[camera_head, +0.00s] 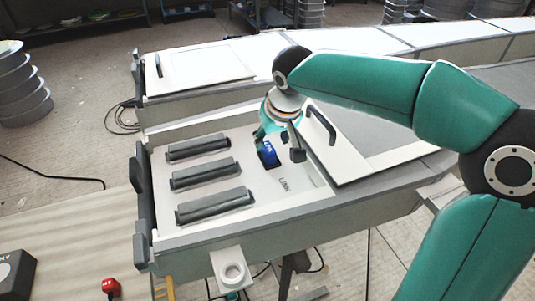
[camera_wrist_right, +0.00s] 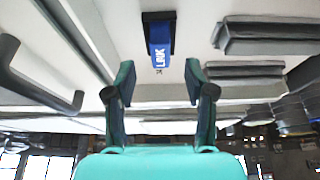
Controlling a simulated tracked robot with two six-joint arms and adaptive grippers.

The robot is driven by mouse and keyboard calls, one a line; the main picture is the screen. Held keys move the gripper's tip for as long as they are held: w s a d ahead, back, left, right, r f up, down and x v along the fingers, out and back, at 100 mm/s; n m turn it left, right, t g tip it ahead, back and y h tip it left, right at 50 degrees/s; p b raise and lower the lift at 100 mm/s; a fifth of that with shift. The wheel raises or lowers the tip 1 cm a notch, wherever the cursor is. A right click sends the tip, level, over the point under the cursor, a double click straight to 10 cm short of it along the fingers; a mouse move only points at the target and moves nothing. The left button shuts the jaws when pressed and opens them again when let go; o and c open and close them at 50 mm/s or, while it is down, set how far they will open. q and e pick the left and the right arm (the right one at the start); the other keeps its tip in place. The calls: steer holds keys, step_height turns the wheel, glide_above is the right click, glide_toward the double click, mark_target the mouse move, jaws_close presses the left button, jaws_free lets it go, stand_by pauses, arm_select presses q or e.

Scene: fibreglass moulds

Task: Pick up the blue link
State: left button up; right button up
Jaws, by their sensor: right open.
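The blue link (camera_head: 266,148) is a small blue block with white lettering. It stands in or against a dark holder (camera_head: 270,164) on the white floor of the open compartment. In the right wrist view the blue link (camera_wrist_right: 160,50) sits centred ahead of my fingers, its lettered face showing. My right gripper (camera_head: 277,140) is over the compartment, close to the link. Its two fingers (camera_wrist_right: 160,78) are spread apart with nothing between them, and the link lies just beyond the tips. My left gripper is in neither view.
Several dark grey bars (camera_head: 206,177) lie left of the link in the compartment (camera_head: 160,214). A white lid (camera_head: 370,150) with a black handle (camera_head: 321,122) is at the right. A second lidded compartment (camera_head: 205,68) is behind. A red button (camera_head: 111,287) is at lower left.

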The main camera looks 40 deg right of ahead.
mark_target(269, 148)
steer(key=x, duration=0.5)
steer(key=shift+f, duration=0.15)
jaws_close()
